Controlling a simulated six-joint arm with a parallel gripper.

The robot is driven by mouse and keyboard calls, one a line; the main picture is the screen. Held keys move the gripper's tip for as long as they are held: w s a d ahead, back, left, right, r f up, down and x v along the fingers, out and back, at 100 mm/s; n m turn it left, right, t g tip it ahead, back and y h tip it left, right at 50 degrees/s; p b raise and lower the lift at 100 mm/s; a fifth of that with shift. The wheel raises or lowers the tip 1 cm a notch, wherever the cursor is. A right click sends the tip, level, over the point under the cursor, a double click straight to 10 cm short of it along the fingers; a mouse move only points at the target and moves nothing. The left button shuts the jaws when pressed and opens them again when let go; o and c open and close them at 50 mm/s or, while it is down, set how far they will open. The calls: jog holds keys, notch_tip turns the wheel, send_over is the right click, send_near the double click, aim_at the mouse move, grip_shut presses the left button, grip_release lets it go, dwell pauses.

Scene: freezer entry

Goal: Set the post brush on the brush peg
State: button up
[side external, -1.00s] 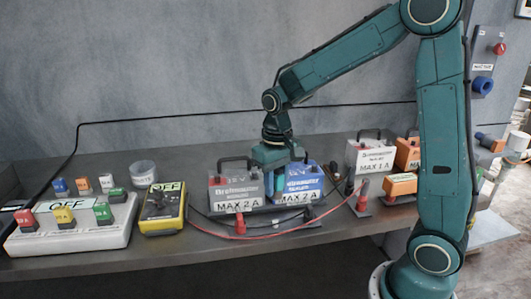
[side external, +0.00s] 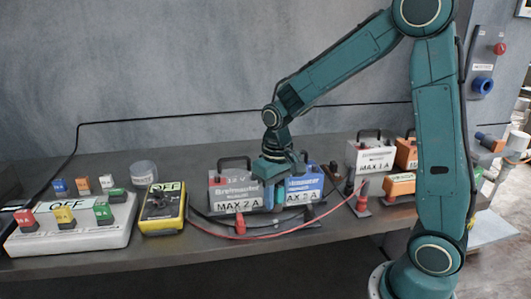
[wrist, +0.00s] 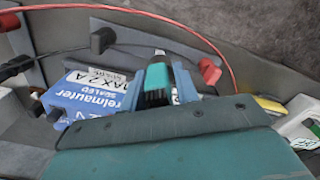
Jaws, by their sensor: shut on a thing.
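In the side view, a bit of teal shows between the fingers, and the rest of the brush is hidden. I cannot make out the brush peg with certainty in either view.
A red cable (side external: 290,235) loops in front. A yellow meter (side external: 162,210) and a switch box (side external: 75,238) stand left; a grey battery (side external: 370,158) and an orange one stand right.

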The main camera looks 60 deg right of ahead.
aim_at(275, 220)
jog(key=shift+f, duration=1.35)
jog(key=shift+f, duration=1.45)
dwell(1.0)
jog(key=o, duration=1.2)
jog(key=shift+r, duration=0.15)
notch_tip(275, 220, up, 14)
jog(key=shift+f, duration=0.2)
